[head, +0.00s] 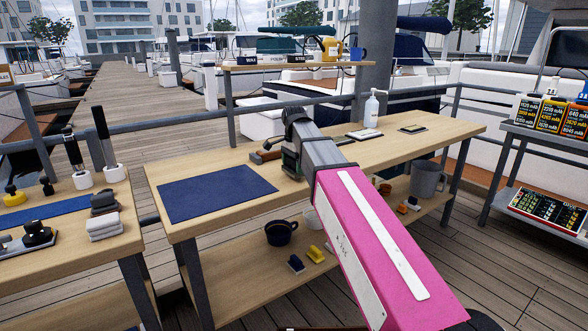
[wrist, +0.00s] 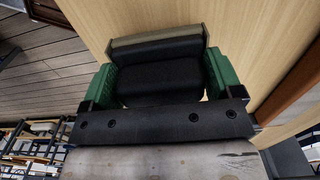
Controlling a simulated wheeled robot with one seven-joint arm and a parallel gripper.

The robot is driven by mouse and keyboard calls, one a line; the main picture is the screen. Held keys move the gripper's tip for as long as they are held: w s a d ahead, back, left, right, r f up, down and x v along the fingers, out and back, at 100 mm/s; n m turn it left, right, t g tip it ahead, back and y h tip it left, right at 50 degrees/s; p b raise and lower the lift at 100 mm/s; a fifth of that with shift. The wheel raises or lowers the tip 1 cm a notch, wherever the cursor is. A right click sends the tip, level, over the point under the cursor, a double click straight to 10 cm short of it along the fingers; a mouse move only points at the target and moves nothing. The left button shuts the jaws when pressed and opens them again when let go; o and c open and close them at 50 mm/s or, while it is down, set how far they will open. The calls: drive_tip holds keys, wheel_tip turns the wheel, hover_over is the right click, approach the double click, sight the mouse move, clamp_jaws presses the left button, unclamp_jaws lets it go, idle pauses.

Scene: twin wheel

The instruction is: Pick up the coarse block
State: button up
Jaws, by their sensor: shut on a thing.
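My gripper (head: 291,164) is over the middle bench, at the right end of a blue mat. In the wrist view its two green fingers (wrist: 158,82) are closed on opposite sides of a dark block (wrist: 158,75) with a tan strip along its far edge. I take this as the coarse block, though no label shows. In the head view my arm and gripper hide the block. Whether it touches the bench top or is just above it I cannot tell.
The blue mat (head: 217,193) lies on the middle bench (head: 160,172). A brown-handled tool (head: 262,156) lies just left of my gripper. A white bottle (head: 371,108) stands behind. The bench's right part has free room.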

wheel_tip(320, 180, up, 3)
drive_tip(key=shift+s+a+f, duration=0.1)
drive_tip(key=shift+a, duration=0.05)
drive_tip(key=s+a+r, duration=0.6)
drive_tip(key=s+a, duration=0.1)
drive_tip(key=a, duration=0.1)
drive_tip(key=shift+a+r, duration=0.25)
drive_tip(key=shift+a, duration=0.15)
drive_tip(key=shift+s, duration=0.1)
drive_tip(key=shift+o, duration=0.5)
